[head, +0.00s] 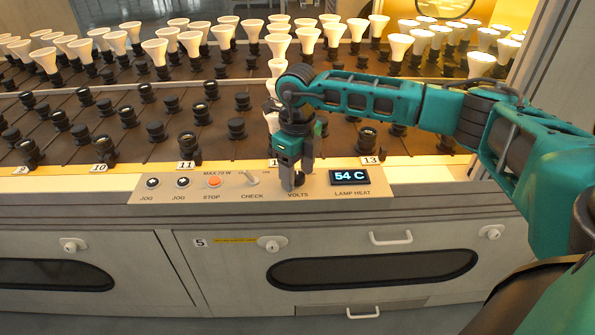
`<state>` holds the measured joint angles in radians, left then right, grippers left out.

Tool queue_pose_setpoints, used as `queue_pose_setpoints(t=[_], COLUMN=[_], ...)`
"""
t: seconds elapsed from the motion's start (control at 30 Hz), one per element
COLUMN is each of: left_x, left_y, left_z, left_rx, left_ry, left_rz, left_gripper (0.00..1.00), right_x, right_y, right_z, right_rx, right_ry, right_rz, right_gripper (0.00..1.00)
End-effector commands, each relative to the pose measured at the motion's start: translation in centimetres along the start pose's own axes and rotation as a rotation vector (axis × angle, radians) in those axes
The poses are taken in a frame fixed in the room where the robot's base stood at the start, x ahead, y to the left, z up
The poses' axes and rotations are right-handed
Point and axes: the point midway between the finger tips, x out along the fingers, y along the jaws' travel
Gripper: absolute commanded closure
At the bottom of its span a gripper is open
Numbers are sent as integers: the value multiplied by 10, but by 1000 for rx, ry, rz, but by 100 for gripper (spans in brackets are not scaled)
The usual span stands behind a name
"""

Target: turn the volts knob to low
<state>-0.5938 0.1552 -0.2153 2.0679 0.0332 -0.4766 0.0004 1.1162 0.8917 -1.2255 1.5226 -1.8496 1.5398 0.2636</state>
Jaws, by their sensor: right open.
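The control panel (230,198) runs along the front edge of the bench, with a VOLTS label (298,195) right of its middle. My right gripper (292,182) points down at the panel, right above the VOLTS label. It is open, and its fingers are at the place of the volts knob. The knob itself is hidden behind the fingers, so its setting does not show. I cannot tell whether the fingers touch it. My left gripper is not in view.
A CHECK toggle (252,181) and a red STOP button (213,181) sit left of the gripper. A lamp heat display (349,177) reading 54 C is to the right. White bulbs (156,50) stand in sockets behind. A drawer handle (390,239) juts out below.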

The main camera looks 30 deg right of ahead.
Motion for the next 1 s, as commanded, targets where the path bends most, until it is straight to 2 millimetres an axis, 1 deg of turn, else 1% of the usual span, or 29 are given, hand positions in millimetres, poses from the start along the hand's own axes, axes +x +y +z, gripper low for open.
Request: queue_pose_setpoints(t=[0.2,0.7,0.8,1.0], left_x=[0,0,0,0], left_y=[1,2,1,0], left_z=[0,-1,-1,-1], left_rx=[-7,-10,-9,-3], left_ry=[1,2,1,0], left_rz=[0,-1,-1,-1], left_gripper=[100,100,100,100], right_x=[0,0,0,-1], right_y=[0,0,0,0], right_z=[0,0,0,0], right_rx=[0,0,0,-17], right_ry=[0,0,0,0], right_rz=[0,0,1,1], right_gripper=[39,87,95,95])
